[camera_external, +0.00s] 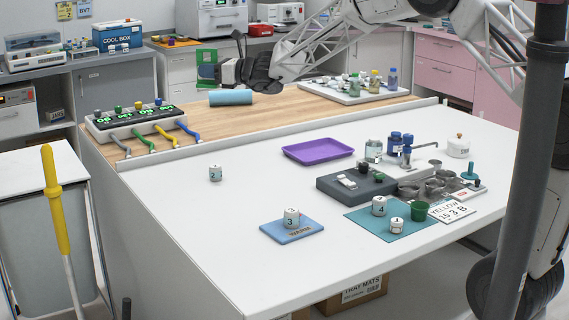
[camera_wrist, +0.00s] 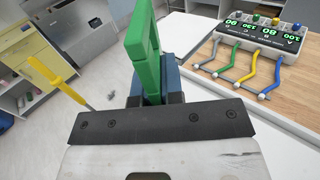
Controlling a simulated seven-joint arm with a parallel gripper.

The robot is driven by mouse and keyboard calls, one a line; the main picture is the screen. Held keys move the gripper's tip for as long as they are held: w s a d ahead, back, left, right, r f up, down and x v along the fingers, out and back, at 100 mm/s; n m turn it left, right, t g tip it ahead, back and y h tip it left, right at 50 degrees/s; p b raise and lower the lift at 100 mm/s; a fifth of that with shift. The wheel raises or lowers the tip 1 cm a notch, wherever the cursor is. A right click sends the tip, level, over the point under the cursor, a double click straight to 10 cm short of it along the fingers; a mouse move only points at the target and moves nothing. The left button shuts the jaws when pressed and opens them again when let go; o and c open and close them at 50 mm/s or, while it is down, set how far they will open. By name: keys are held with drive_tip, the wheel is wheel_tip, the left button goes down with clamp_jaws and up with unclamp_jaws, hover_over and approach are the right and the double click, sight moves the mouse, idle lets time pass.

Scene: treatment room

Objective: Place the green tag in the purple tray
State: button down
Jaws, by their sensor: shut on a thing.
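The green tag (camera_wrist: 142,45) rises in the middle of the wrist view as a flat green piece with an opening. My gripper (camera_wrist: 152,88) is shut on its lower part, and its blue fingers are partly hidden behind the dark wrist plate. The purple tray (camera_external: 318,151) lies empty on the white table, to the right of and nearer the camera than my gripper.
A light blue cylinder (camera_external: 230,97) lies on the wooden counter (camera_external: 290,105) below my gripper. A control box (camera_external: 132,122) with coloured handles stands left. A grey block (camera_external: 356,187) and several jars stand right of the purple tray. White table left of the tray is mostly clear.

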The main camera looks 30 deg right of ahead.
drive_tip(key=s+d+r+m+t+h, duration=0.1)
drive_tip(key=s+d+r+m+h, duration=0.1)
drive_tip(key=d+r, duration=0.4)
drive_tip(key=s+d+r+m+t+h, duration=0.2)
drive_tip(key=d+r+h, duration=0.3)
drive_tip(key=r, duration=0.3)
drive_tip(key=s+d+r+m+t+h, duration=0.1)
drive_tip(key=s+d+r+m+h, duration=0.2)
drive_tip(key=r, duration=0.5)
drive_tip(key=shift+d+m+t+h, duration=0.4)
drive_tip(key=shift+d+m+h, duration=0.55)
drive_tip(key=shift+d, duration=0.9)
drive_tip(key=shift+r, duration=0.15)
wheel_tip(320, 180, up, 5)
drive_tip(key=shift+f, duration=0.1)
drive_tip(key=shift+w+d+f+h, duration=0.15)
drive_tip(key=shift+d+f+h, duration=0.2)
drive_tip(key=shift+h, duration=0.3)
drive_tip(key=shift+d+f+m, duration=0.1)
drive_tip(key=shift+f+m, duration=0.1)
drive_tip(key=shift+m, duration=0.05)
